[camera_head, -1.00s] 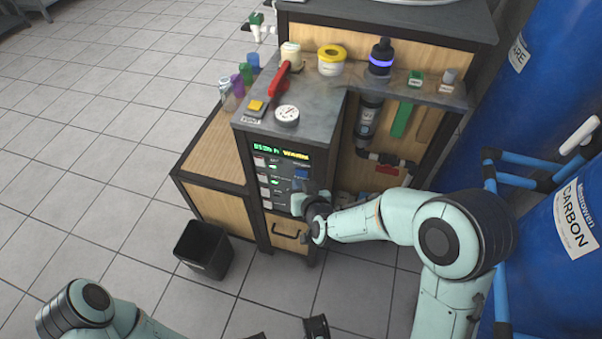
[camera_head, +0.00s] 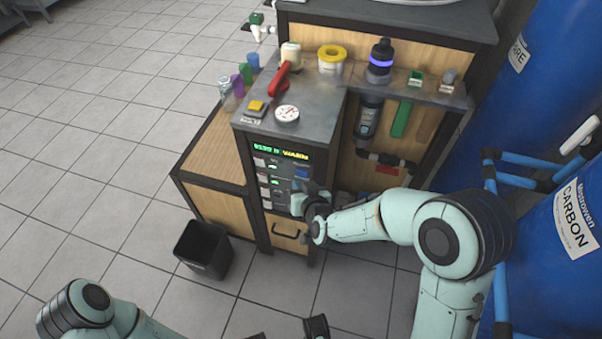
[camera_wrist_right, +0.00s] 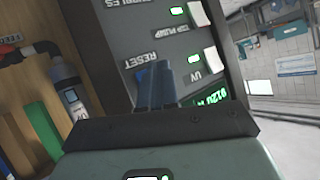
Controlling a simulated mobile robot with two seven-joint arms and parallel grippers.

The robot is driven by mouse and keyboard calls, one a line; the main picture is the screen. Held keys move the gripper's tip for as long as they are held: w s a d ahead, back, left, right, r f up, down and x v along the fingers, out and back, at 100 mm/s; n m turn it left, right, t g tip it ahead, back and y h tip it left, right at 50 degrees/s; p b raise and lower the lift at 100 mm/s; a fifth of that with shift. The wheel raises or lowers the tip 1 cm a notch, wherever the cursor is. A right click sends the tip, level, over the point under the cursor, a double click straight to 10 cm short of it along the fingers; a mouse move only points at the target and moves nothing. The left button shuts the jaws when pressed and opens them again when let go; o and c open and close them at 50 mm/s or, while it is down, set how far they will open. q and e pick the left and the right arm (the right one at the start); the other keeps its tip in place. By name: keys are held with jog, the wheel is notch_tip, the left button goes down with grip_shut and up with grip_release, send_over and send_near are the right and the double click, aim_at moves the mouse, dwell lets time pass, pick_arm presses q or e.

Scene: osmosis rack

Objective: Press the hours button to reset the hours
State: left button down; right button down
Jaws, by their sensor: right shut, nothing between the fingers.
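The control panel (camera_head: 283,178) on the cabinet's front has a lit display (camera_head: 280,152) with green digits and yellow "WARN" text. A blue button (camera_head: 302,172) sits below the display on the right. In the right wrist view the panel is upside down, and the blue button (camera_wrist_right: 157,72) lies beside the "RESET" label. My right gripper (camera_head: 303,191) is shut and empty, just in front of the panel by this button. Its fingers partly cover the button in the wrist view, so contact cannot be told. My left arm shows at the bottom left; its gripper is mostly cut off at the bottom edge.
White switches (camera_head: 261,178) line the panel's left column; the "UV" switch (camera_wrist_right: 211,61) is close to the right fingers. A gauge (camera_head: 287,115) and a yellow button box (camera_head: 256,108) stand on top. A black bin (camera_head: 204,248) stands on the floor. Blue tanks (camera_head: 540,100) stand at right.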

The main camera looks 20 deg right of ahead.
jog(key=shift+w, duration=0.1)
dwell(0.6)
jog(key=shift+w+d, duration=0.25)
jog(key=shift+w+d, duration=0.2)
jog(key=shift+w, duration=0.15)
dwell(0.6)
dwell(0.4)
jog(key=shift+s+a, duration=0.45)
jog(key=shift+s, duration=0.25)
jog(key=s+a, duration=0.1)
jog(key=s, duration=0.1)
jog(key=s+a, duration=0.1)
jog(key=s, duration=0.1)
jog(key=shift+a+p, duration=0.35)
jog(key=shift+a, duration=0.05)
dwell(0.5)
